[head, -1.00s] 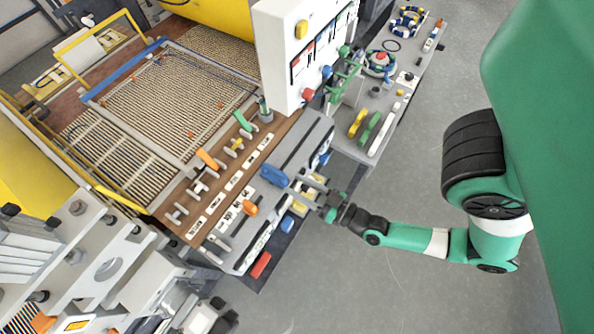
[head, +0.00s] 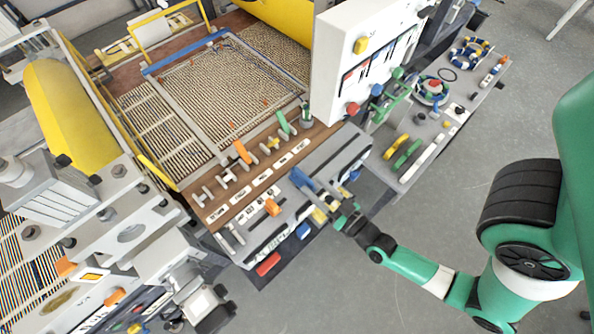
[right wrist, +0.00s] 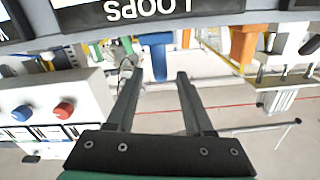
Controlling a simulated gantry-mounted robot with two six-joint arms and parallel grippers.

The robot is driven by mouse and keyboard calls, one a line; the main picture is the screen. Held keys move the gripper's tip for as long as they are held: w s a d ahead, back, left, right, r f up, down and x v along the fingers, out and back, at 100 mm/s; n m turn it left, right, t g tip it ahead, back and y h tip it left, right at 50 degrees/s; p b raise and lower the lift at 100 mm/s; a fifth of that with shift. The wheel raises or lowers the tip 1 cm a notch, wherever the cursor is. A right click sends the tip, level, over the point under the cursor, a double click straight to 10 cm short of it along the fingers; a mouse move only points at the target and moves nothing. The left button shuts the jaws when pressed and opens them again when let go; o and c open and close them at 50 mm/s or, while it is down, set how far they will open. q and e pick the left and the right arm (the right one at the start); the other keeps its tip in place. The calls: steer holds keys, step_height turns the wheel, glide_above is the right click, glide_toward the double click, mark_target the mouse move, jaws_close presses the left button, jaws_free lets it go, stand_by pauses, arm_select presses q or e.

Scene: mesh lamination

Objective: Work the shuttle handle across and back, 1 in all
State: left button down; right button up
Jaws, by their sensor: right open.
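A blue handle (head: 302,180) stands on the grey console at the front of the machine; I cannot tell for sure that it is the shuttle handle. In the right wrist view the blue handle (right wrist: 155,42) shows beyond the fingertips, between the two fingers. My right gripper (head: 325,201) is open and empty, at the console's front side, close to the blue handle and apart from it as far as I can see. The same gripper (right wrist: 156,75) shows its two dark fingers spread in the right wrist view. My left gripper is not in view.
An orange handle (head: 272,207) stands beside the blue one and also shows in the right wrist view (right wrist: 243,45). A white control panel (head: 362,62) with knobs rises behind. A side bench (head: 425,150) holds coloured parts.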

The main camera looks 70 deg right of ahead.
mark_target(298, 171)
steer(key=x, duration=0.8)
steer(key=shift+r, duration=0.1)
jaws_close()
stand_by(1.0)
